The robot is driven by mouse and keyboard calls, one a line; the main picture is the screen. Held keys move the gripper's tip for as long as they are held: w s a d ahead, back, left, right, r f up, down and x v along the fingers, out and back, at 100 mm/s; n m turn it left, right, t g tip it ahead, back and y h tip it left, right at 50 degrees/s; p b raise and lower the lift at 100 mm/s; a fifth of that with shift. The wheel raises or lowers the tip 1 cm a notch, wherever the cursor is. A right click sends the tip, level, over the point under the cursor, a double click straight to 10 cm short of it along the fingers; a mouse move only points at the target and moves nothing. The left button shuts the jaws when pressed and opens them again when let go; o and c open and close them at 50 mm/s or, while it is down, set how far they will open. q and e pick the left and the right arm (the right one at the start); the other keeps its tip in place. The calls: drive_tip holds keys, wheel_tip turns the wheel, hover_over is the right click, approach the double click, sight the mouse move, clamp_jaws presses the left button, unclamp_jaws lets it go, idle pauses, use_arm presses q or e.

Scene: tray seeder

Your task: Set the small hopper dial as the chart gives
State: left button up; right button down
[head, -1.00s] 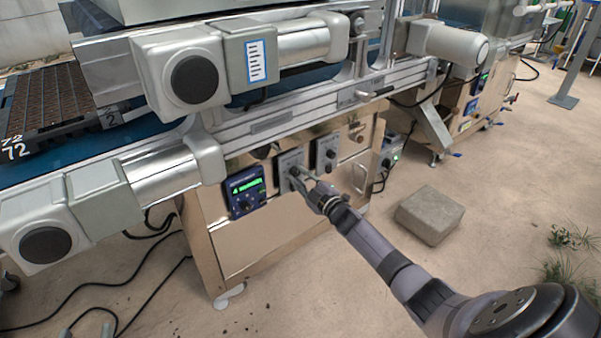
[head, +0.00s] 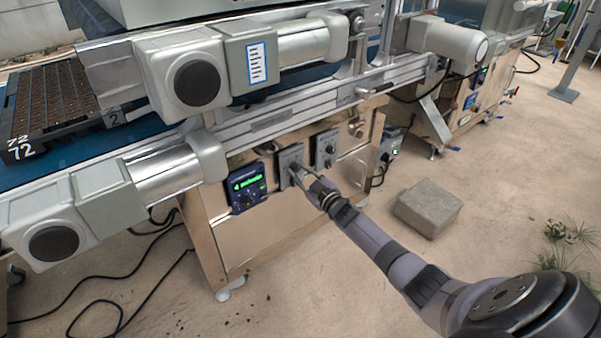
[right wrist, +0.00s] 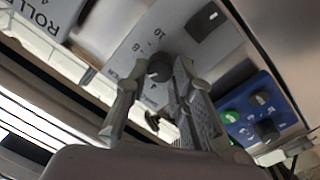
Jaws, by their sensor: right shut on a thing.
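A grey dial panel (head: 290,157) with a dark knob is on the metal cabinet front under the conveyor. In the right wrist view the dark dial (right wrist: 160,68) sits on a grey plate with numbers around it; only some numbers can be read. My right gripper (head: 298,170) reaches it from the lower right, with its fingers on either side of the dial, shut on it. In the wrist view the gripper (right wrist: 157,82) hides part of the scale. A white chart (head: 257,62) with a blue border is on the grey motor housing; its text is too small to read. My left gripper is not in view.
A blue control box (head: 246,188) with a lit green display is left of the dial panel. A second grey panel (head: 325,148) with a knob is to its right. The conveyor rail (head: 270,122) overhangs above. A concrete block (head: 428,209) lies on the floor.

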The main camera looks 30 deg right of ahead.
drive_tip(key=c, duration=1.4)
unclamp_jaws()
drive_tip(key=shift+o, duration=0.2)
drive_tip(key=s, duration=1.2)
drive_tip(key=shift+d, duration=0.2)
drive_tip(key=shift+f, duration=0.15)
